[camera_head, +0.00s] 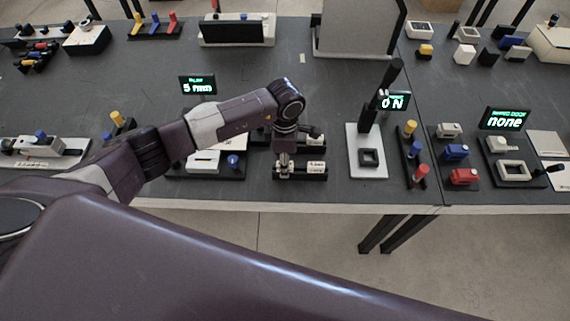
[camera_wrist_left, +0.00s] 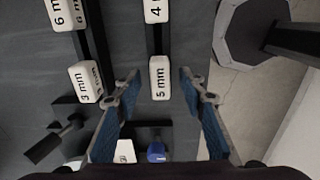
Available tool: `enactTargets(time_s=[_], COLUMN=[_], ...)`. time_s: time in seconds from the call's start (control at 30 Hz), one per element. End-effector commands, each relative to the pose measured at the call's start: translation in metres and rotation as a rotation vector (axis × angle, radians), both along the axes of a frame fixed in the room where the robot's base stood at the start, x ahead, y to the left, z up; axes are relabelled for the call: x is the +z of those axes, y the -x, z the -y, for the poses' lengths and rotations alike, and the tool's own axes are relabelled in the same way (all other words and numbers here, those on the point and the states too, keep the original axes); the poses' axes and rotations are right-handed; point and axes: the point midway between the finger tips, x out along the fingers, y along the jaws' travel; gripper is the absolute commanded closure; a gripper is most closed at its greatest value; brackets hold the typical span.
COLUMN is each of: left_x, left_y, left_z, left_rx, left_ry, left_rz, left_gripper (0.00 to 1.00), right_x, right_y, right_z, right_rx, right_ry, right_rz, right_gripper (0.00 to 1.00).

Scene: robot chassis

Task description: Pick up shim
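The 5 mm shim (camera_wrist_left: 159,78) is a white block with black lettering, standing at the end of a black rack in the left wrist view. My left gripper (camera_wrist_left: 159,76) is open, with one blue-padded finger on each side of this shim and visible gaps to both. In the head view my left gripper (camera_head: 284,160) points down over the front rack (camera_head: 300,177) and partly hides it. Other white shims show in the wrist view: 4 mm (camera_wrist_left: 155,10), 3 mm (camera_wrist_left: 85,82) and 6 mm (camera_wrist_left: 62,13). My right gripper is not in view.
A green display (camera_head: 197,86) reads 5 mm. A white fixture with a black lever (camera_head: 367,158) stands right of the rack. A white block (camera_head: 203,161) and a blue knob (camera_head: 234,162) lie to its left. The table's front edge (camera_head: 300,206) is close.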

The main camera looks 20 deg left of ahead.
Motion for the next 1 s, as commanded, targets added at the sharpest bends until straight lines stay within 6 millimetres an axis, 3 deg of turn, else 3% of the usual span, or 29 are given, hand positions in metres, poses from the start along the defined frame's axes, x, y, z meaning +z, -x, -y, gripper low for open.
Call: enactTargets(time_s=[0.2,0.53,1.0], left_x=[-0.0007,-0.0004,0.0084], left_y=[0.0000,0.0000,-0.0012], left_z=[0.0004,0.0005,0.0012], left_rx=[0.000,0.000,-0.001], left_ry=[0.001,0.002,0.004], left_rz=[0.000,0.001,0.003], left_gripper=[0.65,1.00,1.00], right_x=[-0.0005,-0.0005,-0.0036], right_y=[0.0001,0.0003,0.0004], right_z=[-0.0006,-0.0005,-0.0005], right_rx=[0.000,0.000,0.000], right_ry=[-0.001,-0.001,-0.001], right_rz=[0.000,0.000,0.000], right_gripper=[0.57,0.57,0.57])
